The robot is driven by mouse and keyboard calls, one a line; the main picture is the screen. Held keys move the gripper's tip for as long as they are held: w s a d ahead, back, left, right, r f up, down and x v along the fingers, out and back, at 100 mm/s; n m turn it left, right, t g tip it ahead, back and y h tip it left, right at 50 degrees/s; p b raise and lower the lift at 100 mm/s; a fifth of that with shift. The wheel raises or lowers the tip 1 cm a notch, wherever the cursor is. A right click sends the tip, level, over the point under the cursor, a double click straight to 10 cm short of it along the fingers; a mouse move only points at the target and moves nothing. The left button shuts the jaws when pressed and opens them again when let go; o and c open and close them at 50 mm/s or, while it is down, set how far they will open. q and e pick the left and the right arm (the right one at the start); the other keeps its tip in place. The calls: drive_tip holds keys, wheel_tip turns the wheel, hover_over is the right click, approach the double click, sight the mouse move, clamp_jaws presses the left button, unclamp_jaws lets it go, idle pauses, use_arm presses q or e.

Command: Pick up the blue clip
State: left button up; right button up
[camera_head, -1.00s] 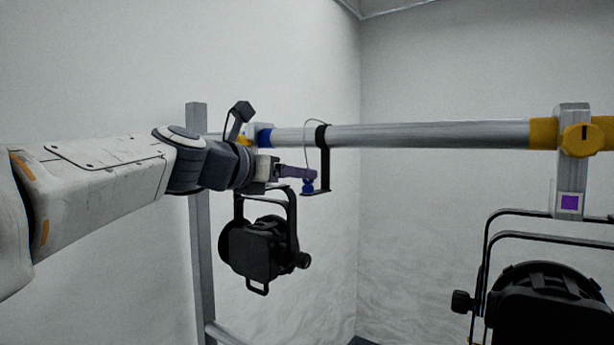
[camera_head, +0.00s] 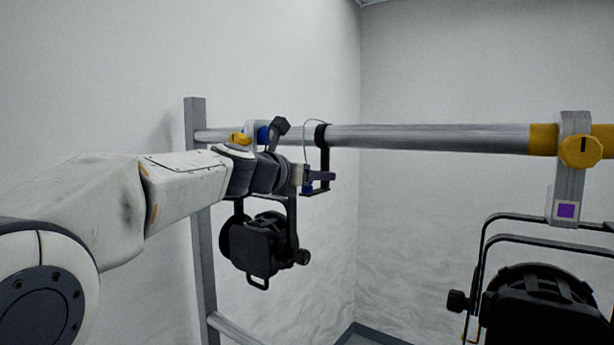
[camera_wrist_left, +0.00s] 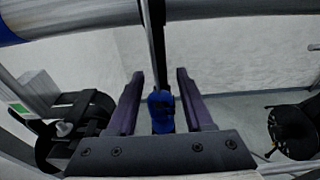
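The blue clip (camera_head: 308,187) sits at the small shelf of a black hanger (camera_head: 325,158) that hangs from the grey pipe; it is partly hidden by my left gripper (camera_head: 320,176). In the left wrist view the clip (camera_wrist_left: 161,112) is between the two purple fingers of my left gripper (camera_wrist_left: 160,76), close to the palm. The fingers are open, with a visible gap on each side of the clip. A dark upright strip of the hanger rises behind it. My right gripper is not in view.
The horizontal pipe (camera_head: 430,136) runs just above my left gripper. A black lamp (camera_head: 262,245) hangs below my left arm, and another lamp (camera_head: 545,305) hangs at the right under a yellow-knobbed clamp (camera_head: 580,150). A thin cord (camera_head: 305,135) loops beside the hanger.

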use_arm(q)
clamp_jaws()
idle(1.2)
